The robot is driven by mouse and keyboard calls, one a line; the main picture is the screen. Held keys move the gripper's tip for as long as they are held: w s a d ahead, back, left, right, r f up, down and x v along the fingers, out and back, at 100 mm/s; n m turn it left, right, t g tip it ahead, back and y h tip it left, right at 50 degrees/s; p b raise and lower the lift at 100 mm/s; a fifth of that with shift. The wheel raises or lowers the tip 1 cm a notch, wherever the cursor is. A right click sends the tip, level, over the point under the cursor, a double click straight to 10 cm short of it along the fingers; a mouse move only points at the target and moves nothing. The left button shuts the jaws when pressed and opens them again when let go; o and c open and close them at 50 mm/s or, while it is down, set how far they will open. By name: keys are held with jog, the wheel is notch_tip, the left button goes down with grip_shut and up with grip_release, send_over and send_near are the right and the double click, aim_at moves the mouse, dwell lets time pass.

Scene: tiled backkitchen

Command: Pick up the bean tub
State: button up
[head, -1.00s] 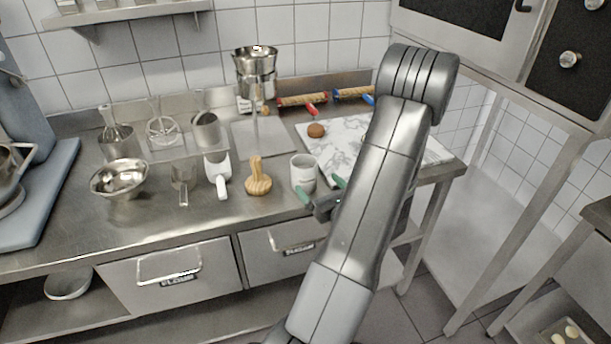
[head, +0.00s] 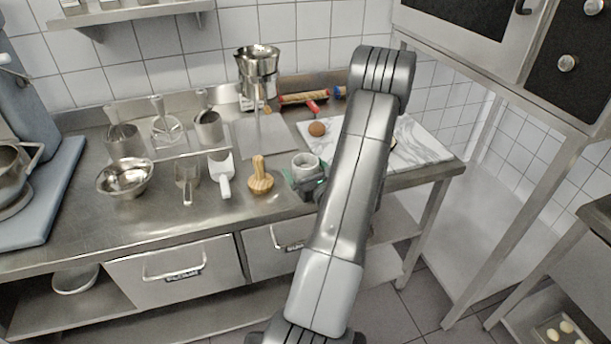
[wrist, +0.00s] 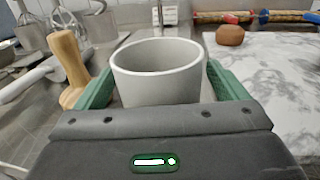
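The bean tub, which I take to be the pale grey round tub (head: 306,161), stands upright on the steel counter, left of the marble board. In the wrist view the tub (wrist: 158,75) sits between the two green fingers of my gripper (wrist: 160,85), its open rim facing up. The fingers are spread, one on each side of it, and narrow gaps seem to show by its lower sides. In the head view my gripper (head: 305,180) is low at the tub, with the far finger partly hidden by the tub and arm.
A wooden pestle (head: 260,178) stands close on the left, with a white-handled scoop (head: 222,175) beyond it. The marble board (head: 420,145) lies to the right with a brown ball (head: 317,128). Rolling pins (head: 303,98) lie behind.

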jog(key=c, duration=1.3)
jog(key=shift+r, duration=0.15)
